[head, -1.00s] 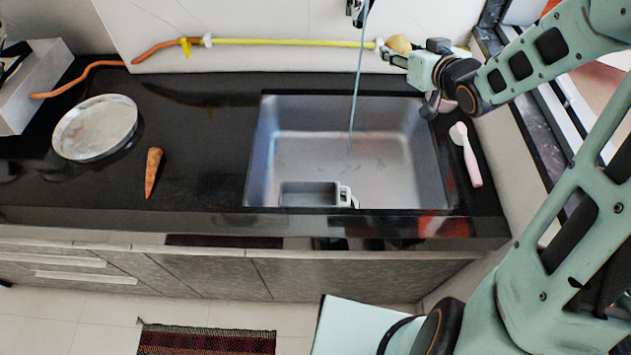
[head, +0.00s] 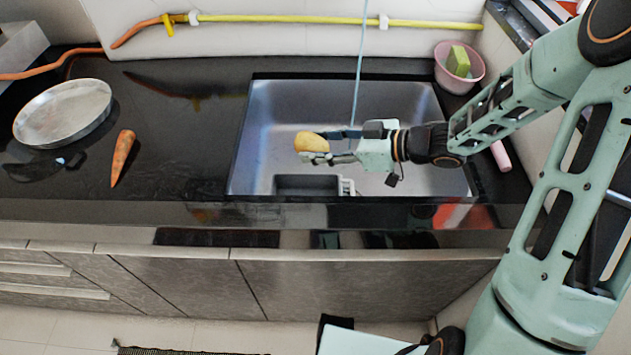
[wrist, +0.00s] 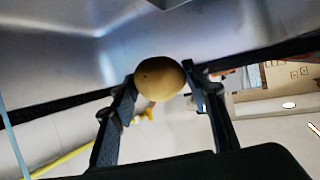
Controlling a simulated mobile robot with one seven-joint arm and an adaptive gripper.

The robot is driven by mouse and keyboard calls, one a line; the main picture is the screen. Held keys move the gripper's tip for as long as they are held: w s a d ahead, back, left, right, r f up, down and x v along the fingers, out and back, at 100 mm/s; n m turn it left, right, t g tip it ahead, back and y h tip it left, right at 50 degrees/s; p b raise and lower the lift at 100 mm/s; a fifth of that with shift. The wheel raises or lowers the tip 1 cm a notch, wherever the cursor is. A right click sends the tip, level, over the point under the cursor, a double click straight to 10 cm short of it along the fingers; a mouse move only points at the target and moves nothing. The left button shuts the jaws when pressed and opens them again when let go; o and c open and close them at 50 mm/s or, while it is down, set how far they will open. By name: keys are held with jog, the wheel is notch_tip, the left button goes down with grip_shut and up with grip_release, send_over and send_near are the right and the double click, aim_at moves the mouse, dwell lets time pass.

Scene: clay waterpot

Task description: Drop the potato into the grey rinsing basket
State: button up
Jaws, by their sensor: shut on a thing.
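The potato (head: 309,141) is yellow-brown and oval. My gripper (head: 322,146) is shut on it and holds it above the sink. In the wrist view the potato (wrist: 159,77) sits between the two dark fingertips. The grey rinsing basket (head: 305,185) stands in the sink near its front edge, with a white handle part at its right. In the head view the potato appears just above and behind the basket; the height gap is hard to judge. The basket's lower part is hidden by the sink's front edge.
The sink (head: 258,125) is set into a black counter. A thin bluish stream or line (head: 358,75) hangs near my gripper. A carrot (head: 122,157) and a metal pan (head: 64,113) lie at left. A pink bowl (head: 459,82) with a green sponge stands behind the sink's right.

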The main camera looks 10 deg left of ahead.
notch_tip(320, 180, down, 8)
jog(key=b, duration=0.2)
jog(key=shift+r, duration=0.15)
jog(key=shift+f+b, duration=0.3)
jog(key=shift+f, duration=0.35)
jog(key=o, duration=1.2)
jog(key=shift+r, duration=0.1)
